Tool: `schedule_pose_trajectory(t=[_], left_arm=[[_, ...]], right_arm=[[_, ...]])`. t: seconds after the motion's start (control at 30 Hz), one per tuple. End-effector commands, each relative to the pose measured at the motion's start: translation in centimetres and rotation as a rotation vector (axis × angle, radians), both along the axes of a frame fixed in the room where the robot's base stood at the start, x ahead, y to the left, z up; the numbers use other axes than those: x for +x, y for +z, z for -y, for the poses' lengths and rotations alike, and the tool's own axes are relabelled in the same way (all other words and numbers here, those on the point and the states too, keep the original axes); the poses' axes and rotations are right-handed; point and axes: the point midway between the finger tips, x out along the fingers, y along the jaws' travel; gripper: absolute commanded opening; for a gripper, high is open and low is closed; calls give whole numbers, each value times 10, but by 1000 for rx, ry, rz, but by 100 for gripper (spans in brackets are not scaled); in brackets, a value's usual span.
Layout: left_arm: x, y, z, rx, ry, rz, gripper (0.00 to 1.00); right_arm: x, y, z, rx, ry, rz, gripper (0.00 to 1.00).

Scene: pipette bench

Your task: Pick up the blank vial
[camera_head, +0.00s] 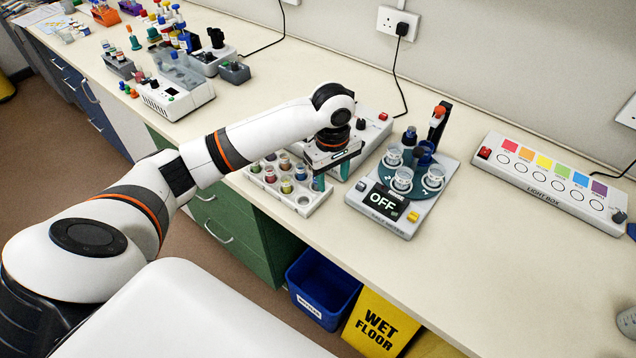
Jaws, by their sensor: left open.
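A white vial rack (317,206) stands near the bench's front edge and holds several small vials with coloured contents, including a yellow one (286,186) and a red one (270,174). I cannot tell which vial is the blank one; my gripper covers part of the rack's right side. A round place at the rack's front corner (303,200) looks pale or empty. My left gripper (332,179) points down over the right end of the rack, its teal fingers apart. A vial may stand by the left finger, but this is unclear. My right gripper is not in view.
Right of the rack stands a device reading OFF (383,203), with clear cups on a round teal plate. A light box (548,183) lies further right. Racks and a white instrument (176,95) stand at the back left.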

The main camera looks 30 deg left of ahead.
Motion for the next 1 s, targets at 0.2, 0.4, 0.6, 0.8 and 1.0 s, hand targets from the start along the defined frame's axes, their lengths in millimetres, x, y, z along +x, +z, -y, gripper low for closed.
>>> schedule_pose_trajectory(t=[0.2,0.4,0.6,0.8,1.0], left_arm=[[25,51,-52,14,367,-32,48],[26,50,-61,12,452,-46,48],[26,15,-60,11,450,-45,48],[26,-6,-60,10,447,-42,48],[24,-25,-57,12,446,-45,48]], right_arm=[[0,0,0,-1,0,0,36],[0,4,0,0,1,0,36],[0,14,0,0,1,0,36],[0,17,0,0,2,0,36],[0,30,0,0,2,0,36]])
